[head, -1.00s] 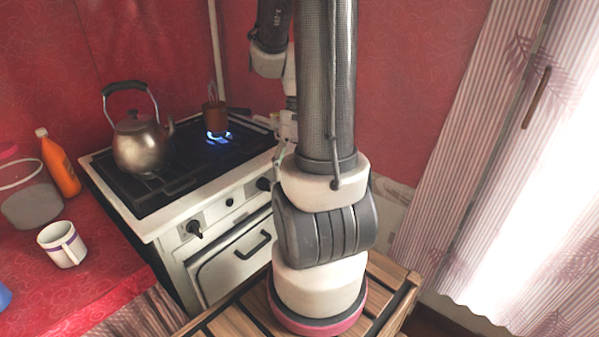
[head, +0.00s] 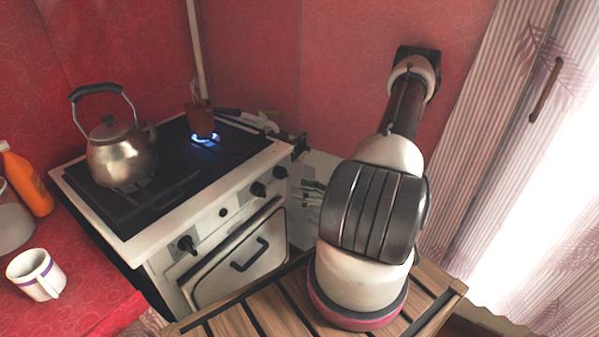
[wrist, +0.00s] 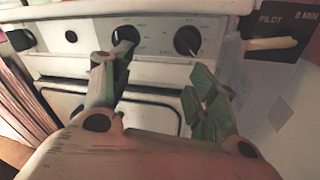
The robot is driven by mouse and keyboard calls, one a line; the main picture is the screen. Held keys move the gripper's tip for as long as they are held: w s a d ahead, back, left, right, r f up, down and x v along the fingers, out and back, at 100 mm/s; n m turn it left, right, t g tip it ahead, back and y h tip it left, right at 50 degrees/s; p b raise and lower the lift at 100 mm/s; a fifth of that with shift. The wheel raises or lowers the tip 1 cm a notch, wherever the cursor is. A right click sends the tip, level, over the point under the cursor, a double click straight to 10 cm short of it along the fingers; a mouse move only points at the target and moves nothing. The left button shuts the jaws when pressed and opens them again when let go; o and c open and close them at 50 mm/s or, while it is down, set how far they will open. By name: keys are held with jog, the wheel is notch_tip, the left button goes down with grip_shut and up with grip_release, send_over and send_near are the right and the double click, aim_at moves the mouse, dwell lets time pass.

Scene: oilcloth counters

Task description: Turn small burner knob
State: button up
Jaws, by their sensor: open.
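The white stove (head: 215,215) has black knobs along its front: a left knob (head: 186,243), a middle knob (head: 257,188) and a right knob (head: 280,172). In the wrist view the middle knob (wrist: 125,36) lies beyond my left finger and the right knob (wrist: 187,40) beyond the gap, nearer the right finger. I cannot tell which knob is the small burner's. A blue flame (head: 205,138) burns under a small copper pot (head: 201,118). My gripper (wrist: 155,85) is open and empty, facing the panel, apart from the knobs. In the head view it is partly hidden by my arm.
A metal kettle (head: 121,155) stands on the left of the hob. A small black button (head: 222,212) sits between knobs. The oven handle (head: 250,254) juts out below. A mug (head: 36,274) and an orange bottle (head: 25,180) stand on the red counter at left.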

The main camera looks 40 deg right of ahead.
aim_at(287, 176)
jog(key=shift+m+t+h, duration=0.7)
jog(key=shift+t+h, duration=0.1)
jog(key=w, duration=0.6)
jog(key=w+r, duration=0.1)
jog(key=w, duration=0.2)
jog(key=shift+a, duration=0.35)
jog(key=c, duration=1)
